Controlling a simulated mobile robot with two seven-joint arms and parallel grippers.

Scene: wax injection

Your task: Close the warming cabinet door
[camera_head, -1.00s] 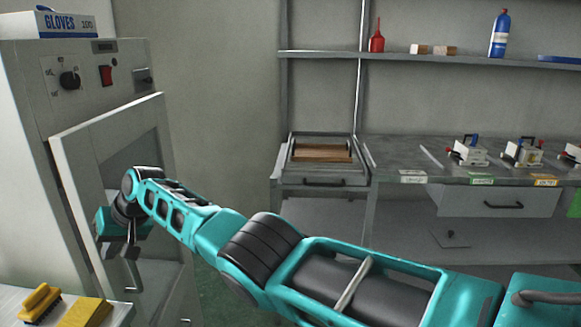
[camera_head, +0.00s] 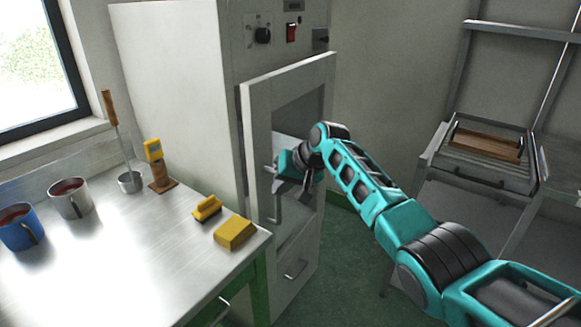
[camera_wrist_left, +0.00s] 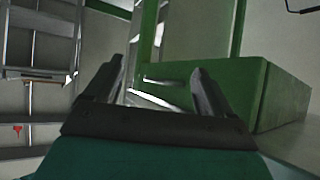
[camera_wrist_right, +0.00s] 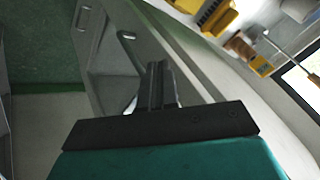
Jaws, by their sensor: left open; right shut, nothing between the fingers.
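The warming cabinet (camera_head: 175,80) is tall and pale, standing behind the bench. Its door (camera_head: 256,130), a pale frame around a darker panel, stands ajar, its left edge out from the cabinet front. A bar handle (camera_head: 275,208) is low on the door's left side. My right gripper (camera_head: 285,190) is shut and empty in front of the door, just above the handle; I cannot tell whether it touches. In the right wrist view its closed fingers (camera_wrist_right: 158,85) overlap the door (camera_wrist_right: 185,50). My left gripper (camera_wrist_left: 158,88) is open and empty, outside the head view.
Green floor (camera_head: 345,270) is clear to the right.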

